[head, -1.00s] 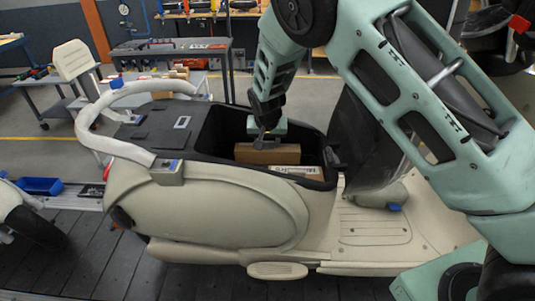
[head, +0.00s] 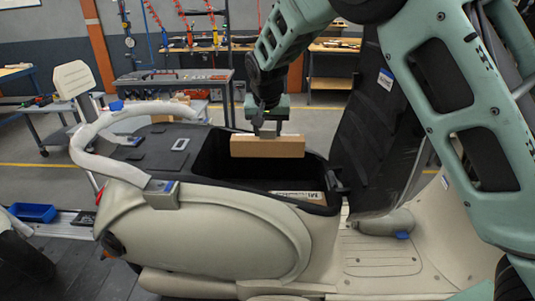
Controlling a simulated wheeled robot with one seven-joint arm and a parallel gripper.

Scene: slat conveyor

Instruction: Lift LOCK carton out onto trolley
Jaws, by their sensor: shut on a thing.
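My gripper (head: 266,131) is shut on a brown carton (head: 267,147) and points down from above. The carton hangs level over the open black storage well (head: 215,160) of a cream scooter (head: 215,225). No lettering shows on the carton's visible side, so I cannot tell whether it is the LOCK one. A second carton (head: 300,196) with a white printed label lies in the well at its right end. A grey trolley (head: 175,82) stands behind the scooter, with several small items on it. I cannot tell which trolley the task means.
A curved cream grab rail (head: 85,145) rises at the scooter's left. A dark upright panel (head: 370,110) stands right of the well. A blue bin (head: 33,212) lies at far left. Another grey cart (head: 50,120) stands at left.

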